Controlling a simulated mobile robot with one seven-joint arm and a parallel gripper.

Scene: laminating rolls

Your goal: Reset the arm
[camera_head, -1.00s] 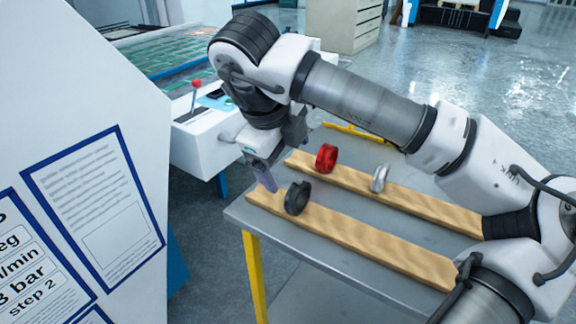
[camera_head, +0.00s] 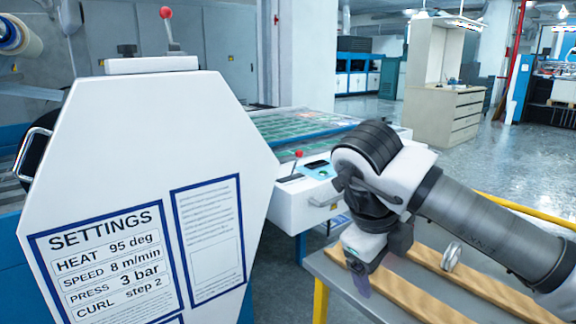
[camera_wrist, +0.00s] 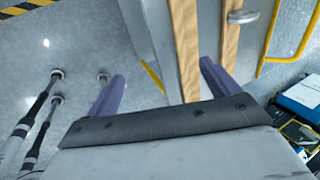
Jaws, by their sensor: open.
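My gripper (camera_head: 358,282) hangs at the end of my bent arm, over the near left corner of the grey table (camera_head: 352,297). In the wrist view my gripper (camera_wrist: 160,82) has its two purple fingers wide apart with nothing between them. A silver ring (camera_head: 451,256) stands on the wooden rails of the table, to the right of my gripper and apart from it. The ring also shows in the wrist view (camera_wrist: 242,17). The red and black rings cannot be seen now.
A white machine panel with a settings sheet (camera_head: 105,262) fills the left. A white control box with a red-knobbed lever (camera_head: 305,200) stands behind my gripper. A beige cabinet (camera_head: 445,115) is at the back. Open floor lies between.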

